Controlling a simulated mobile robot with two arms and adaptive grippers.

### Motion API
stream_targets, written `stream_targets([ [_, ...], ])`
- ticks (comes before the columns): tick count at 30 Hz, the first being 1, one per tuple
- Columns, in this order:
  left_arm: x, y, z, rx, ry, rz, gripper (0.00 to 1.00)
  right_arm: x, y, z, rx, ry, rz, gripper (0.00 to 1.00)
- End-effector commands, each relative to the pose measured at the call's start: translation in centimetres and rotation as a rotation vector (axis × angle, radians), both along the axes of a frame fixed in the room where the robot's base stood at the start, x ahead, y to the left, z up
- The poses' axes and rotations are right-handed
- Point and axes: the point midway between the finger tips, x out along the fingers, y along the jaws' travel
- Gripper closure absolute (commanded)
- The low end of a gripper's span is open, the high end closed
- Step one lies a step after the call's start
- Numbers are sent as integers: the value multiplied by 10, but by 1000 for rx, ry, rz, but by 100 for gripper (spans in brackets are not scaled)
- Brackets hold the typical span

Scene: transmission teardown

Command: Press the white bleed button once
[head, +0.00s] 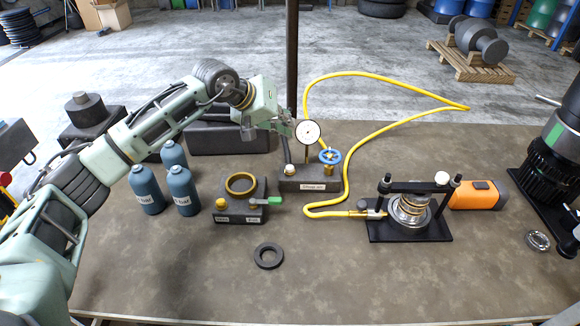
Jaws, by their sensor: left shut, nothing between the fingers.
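A dark charge block (309,179) with a printed label stands near the table's middle. It carries a round white-faced gauge (308,132) and a blue handwheel (330,156). A small pale knob (289,168) sits on its left end; I cannot tell for sure that it is the white bleed button, as its colour looks yellowish. My left gripper (287,132) is shut and empty. It shows above the block's left end, just left of the gauge and above the pale knob, apparently apart from it. My right gripper is not in view.
A yellow hose (346,180) loops from the block to a black press fixture (410,232). A fixture with a brass ring (241,184), blue bottles (184,190), a dark ring (268,256) and an orange device (477,196) stand around.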

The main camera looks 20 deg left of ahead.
Motion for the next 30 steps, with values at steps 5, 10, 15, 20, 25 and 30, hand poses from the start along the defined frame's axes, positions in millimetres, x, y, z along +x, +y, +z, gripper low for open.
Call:
stream_targets([
  [5, 0, -1, -5, -2, 1, -1, 100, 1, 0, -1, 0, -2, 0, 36],
  [10, 0, -1, -19, -3, 2, -1, 100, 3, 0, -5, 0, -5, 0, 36],
  [15, -1, -1, -42, -3, 3, -1, 100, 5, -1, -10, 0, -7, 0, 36],
  [20, -1, -1, -65, -3, 2, 0, 100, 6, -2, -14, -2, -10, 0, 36],
  [25, 0, -1, -86, -4, -2, -1, 100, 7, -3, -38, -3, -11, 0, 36],
  [30, 0, -1, -89, -4, -1, 0, 100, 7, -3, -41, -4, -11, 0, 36],
])
